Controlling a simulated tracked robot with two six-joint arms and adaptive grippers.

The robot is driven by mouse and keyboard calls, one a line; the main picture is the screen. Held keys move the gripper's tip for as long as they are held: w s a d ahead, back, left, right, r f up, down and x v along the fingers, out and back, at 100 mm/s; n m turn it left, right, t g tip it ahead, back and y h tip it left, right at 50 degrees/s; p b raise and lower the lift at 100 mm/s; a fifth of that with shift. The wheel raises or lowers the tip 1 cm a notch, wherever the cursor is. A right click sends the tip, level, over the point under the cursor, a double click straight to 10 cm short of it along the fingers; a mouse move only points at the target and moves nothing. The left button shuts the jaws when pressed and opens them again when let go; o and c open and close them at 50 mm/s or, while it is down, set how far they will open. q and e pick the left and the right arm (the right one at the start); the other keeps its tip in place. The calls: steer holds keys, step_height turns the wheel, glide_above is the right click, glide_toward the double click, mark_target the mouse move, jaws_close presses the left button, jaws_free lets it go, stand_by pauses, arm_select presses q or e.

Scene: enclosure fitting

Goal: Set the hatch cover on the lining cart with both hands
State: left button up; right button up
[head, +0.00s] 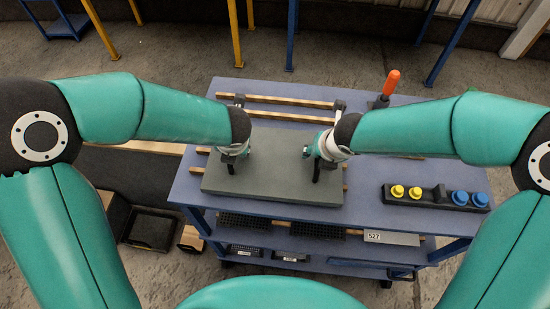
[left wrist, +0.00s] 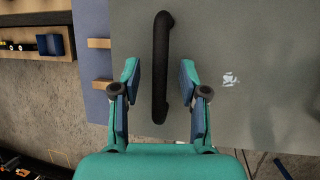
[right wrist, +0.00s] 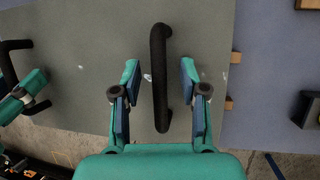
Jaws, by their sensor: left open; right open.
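The hatch cover (head: 272,172) is a flat grey-green panel with two black bar handles. It lies on wooden strips on the blue cart top (head: 390,218). My left gripper (head: 233,165) is open over the left handle; in the left wrist view its fingers (left wrist: 162,88) stand on either side of that handle (left wrist: 161,60). My right gripper (head: 318,165) is open over the right handle; in the right wrist view its fingers (right wrist: 159,88) stand on either side of that handle (right wrist: 159,60). Whether any finger touches a handle cannot be told.
A black block (head: 432,198) with yellow and blue knobs is at the cart's right front. An orange-handled tool (head: 391,83) stands at the back right. Wooden strips (head: 290,101) lie behind the cover. A lower shelf (head: 300,245) holds dark trays. A black bin (head: 151,229) is on the floor left.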

arm_select(q)
steer(key=shift+c, duration=0.2)
jaws_close()
arm_select(e)
jaws_close()
arm_select(q)
steer(key=shift+r, duration=0.1)
arm_select(e)
steer(key=shift+w+r, duration=0.1)
